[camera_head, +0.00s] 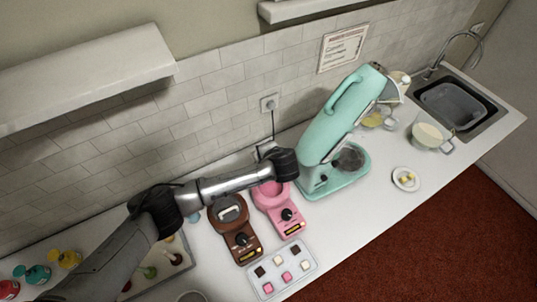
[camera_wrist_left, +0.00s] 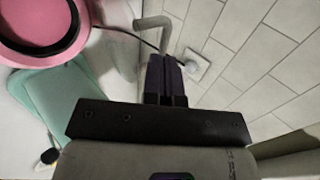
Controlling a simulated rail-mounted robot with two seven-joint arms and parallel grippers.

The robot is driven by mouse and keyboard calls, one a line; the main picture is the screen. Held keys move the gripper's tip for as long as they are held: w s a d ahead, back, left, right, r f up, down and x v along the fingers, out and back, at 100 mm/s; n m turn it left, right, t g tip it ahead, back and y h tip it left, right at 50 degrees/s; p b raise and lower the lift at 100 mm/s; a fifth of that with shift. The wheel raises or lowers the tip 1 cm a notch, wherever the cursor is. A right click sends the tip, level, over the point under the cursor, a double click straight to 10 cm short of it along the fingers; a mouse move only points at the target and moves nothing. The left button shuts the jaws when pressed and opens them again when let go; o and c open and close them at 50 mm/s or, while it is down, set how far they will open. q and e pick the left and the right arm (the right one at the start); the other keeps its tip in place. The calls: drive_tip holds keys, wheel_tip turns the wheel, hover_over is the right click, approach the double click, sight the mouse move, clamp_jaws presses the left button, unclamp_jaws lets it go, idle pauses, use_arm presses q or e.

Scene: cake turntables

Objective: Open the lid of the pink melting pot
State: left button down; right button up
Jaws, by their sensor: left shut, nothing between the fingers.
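The pink melting pot (camera_head: 293,220) stands on the counter right of the brown one, its round bowl partly hidden by my left arm. My left gripper (camera_wrist_left: 165,60) is shut and empty, close to that handle; contact cannot be told. My right gripper is not in view.
The brown melting pot (camera_head: 238,236) has its lid down. A teal stand mixer (camera_head: 335,130) rises close on the right. A chocolate tray (camera_head: 283,268) lies in front. The tiled wall and socket (camera_head: 269,103) are close behind.

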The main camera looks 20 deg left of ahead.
use_arm(q)
drive_tip(key=x, duration=0.2)
drive_tip(key=shift+w+a+f, duration=0.1)
drive_tip(key=shift+w+f, duration=0.1)
drive_tip(key=shift+w+a+f, duration=0.1)
drive_tip(key=shift+w+f, duration=0.05)
drive_tip(key=shift+f, duration=0.05)
drive_tip(key=shift+w+a+r+p, duration=0.1)
drive_tip(key=shift+a+p, duration=0.05)
drive_tip(key=shift+p, duration=0.15)
drive_tip(key=w+a+g+h, duration=0.1)
drive_tip(key=w+a+h, duration=0.1)
drive_tip(key=w+a+f+g+h+p, duration=0.1)
drive_tip(key=a+g+h, duration=0.1)
drive_tip(key=shift+w+f+g, duration=0.1)
drive_tip(key=shift+w+g, duration=0.2)
drive_tip(key=shift+w, duration=0.1)
